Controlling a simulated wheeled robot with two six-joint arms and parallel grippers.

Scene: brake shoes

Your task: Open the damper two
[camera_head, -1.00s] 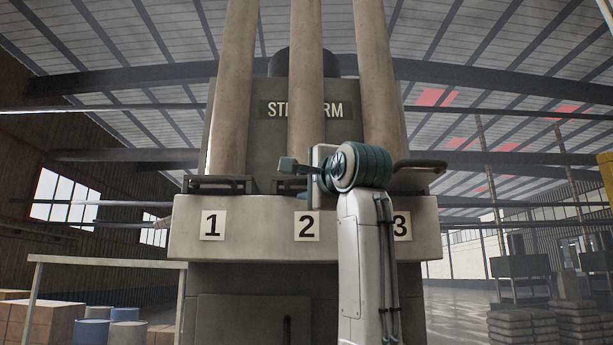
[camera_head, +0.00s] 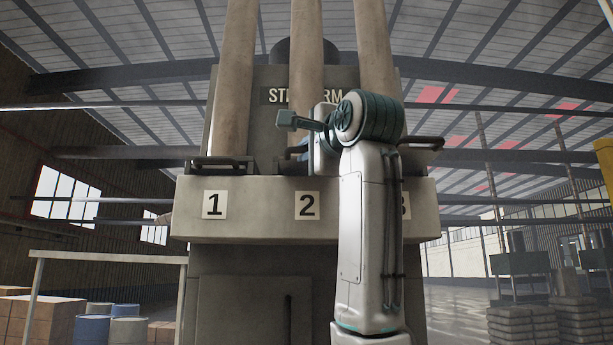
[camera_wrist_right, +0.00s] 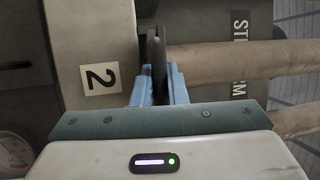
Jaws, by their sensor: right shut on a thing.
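Damper two is at the middle pipe of the machine, above the label 2 (camera_head: 307,206). Its dark handle (camera_wrist_right: 159,52) shows nearly edge-on in the right wrist view. My right gripper (camera_wrist_right: 160,80) is shut on this handle, with one blue finger on each side. In the head view my right gripper (camera_head: 299,151) is at the middle pipe, above the ledge, and is partly hidden by my own wrist. The handle's exact tilt is hard to tell. My left gripper is not in view.
Damper one's handle (camera_head: 220,162) is at the left pipe, and damper three's handle (camera_head: 424,143) juts out right of my arm. The stone ledge (camera_head: 255,215) runs below them. A pale table frame (camera_head: 110,257) stands at the left.

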